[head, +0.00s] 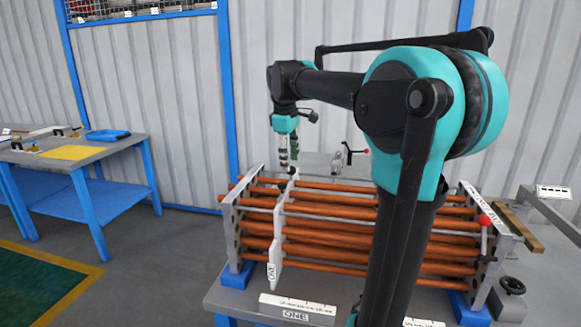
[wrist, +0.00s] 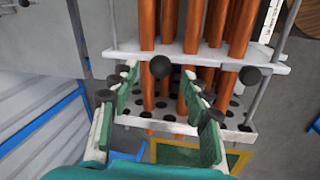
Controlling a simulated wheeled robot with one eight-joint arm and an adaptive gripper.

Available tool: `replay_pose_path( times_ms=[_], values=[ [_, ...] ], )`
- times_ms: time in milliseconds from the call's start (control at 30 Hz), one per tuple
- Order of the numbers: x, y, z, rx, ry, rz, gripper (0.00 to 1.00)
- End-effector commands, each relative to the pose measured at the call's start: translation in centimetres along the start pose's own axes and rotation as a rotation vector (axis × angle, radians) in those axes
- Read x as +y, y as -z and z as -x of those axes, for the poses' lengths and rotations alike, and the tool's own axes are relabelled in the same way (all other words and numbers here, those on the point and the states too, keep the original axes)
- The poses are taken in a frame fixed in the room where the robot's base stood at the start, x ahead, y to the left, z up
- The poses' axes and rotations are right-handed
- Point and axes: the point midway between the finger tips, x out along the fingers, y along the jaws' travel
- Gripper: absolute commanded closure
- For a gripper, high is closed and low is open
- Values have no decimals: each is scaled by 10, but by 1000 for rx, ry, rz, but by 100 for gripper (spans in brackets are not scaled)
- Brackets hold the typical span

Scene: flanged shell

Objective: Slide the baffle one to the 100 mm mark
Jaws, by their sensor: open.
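The baffle one (head: 277,235) is a thin white upright plate marked ONE, standing around the orange tubes close to the left end plate (head: 232,240). My gripper (head: 290,168) points down at the baffle's top edge. In the wrist view my gripper (wrist: 160,73) is open, its green and white fingers spread left and right. A dark round knob (wrist: 160,67) shows between the fingertips, at the edge of the white baffle (wrist: 215,57). Whether the fingers touch it I cannot tell. A white ruler strip (head: 297,303) lies on the bench in front, above a ONE label (head: 295,315); its marks are too small to read.
Orange tubes (head: 340,250) run to the right end plate (head: 480,250), partly hidden by my arm. A red-knobbed lever (head: 485,221) stands there. A blue-legged table (head: 75,152) is far left.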

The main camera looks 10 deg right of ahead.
Motion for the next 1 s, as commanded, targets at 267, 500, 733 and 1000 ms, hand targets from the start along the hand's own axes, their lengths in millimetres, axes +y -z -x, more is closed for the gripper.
replay_pose_path(
  times_ms=[267,500,733,1000],
  values=[
    [0,0,-28,0,0,0,53],
    [0,0,-30,0,0,0,53],
    [0,0,-30,0,0,0,70],
    [0,0,-30,0,0,0,100]
  ],
)
